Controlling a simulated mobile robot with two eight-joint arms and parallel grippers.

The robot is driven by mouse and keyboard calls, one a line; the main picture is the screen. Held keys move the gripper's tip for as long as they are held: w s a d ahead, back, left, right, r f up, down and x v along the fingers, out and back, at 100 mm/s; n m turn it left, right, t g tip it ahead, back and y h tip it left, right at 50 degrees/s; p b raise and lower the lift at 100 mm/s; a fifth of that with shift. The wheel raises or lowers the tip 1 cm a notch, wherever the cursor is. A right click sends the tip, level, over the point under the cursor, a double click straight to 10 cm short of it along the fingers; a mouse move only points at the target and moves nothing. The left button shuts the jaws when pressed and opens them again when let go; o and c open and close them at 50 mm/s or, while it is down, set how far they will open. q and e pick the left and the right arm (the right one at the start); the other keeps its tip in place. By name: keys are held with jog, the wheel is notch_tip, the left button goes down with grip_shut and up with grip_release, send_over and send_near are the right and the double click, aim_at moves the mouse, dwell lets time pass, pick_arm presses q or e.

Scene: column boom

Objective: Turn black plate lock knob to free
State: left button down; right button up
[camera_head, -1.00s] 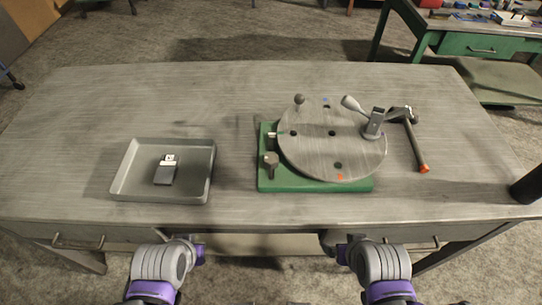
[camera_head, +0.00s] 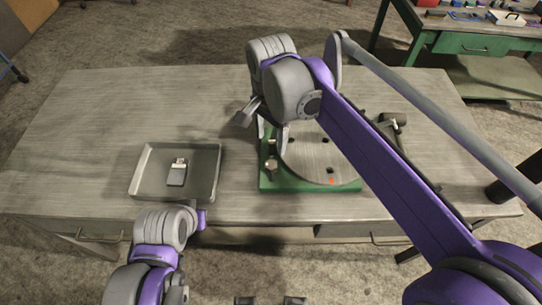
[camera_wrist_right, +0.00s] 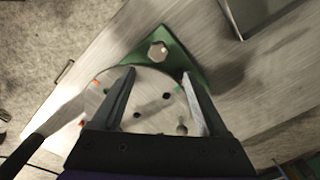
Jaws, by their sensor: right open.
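The dark plate lock knob (camera_head: 271,166) sits on the front left corner of the green base (camera_head: 300,187). In the right wrist view it shows as a knob (camera_wrist_right: 157,50) on the green corner, just beyond the fingertips. A round grey plate (camera_head: 312,160) with several dark holes lies on the base. My right gripper (camera_head: 271,137) is open over the left part of the base, behind the knob in the head view. In the right wrist view its two fingers (camera_wrist_right: 158,73) are spread and empty. Only my left arm shows at lower left; its gripper is not visible.
A grey tray (camera_head: 146,190) with a small metal and dark item (camera_head: 177,173) stands left of the base. A hammer-like tool (camera_head: 393,121) lies to the right, partly hidden by my right arm. The table (camera_head: 90,120) is clear at the back left.

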aim_at(271, 164)
notch_tip(271, 164, down, 10)
jog(key=shift+s+f+b, duration=0.15)
jog(key=shift+f+b, duration=0.1)
jog(key=shift+b, duration=0.05)
grip_shut()
dwell(0.4)
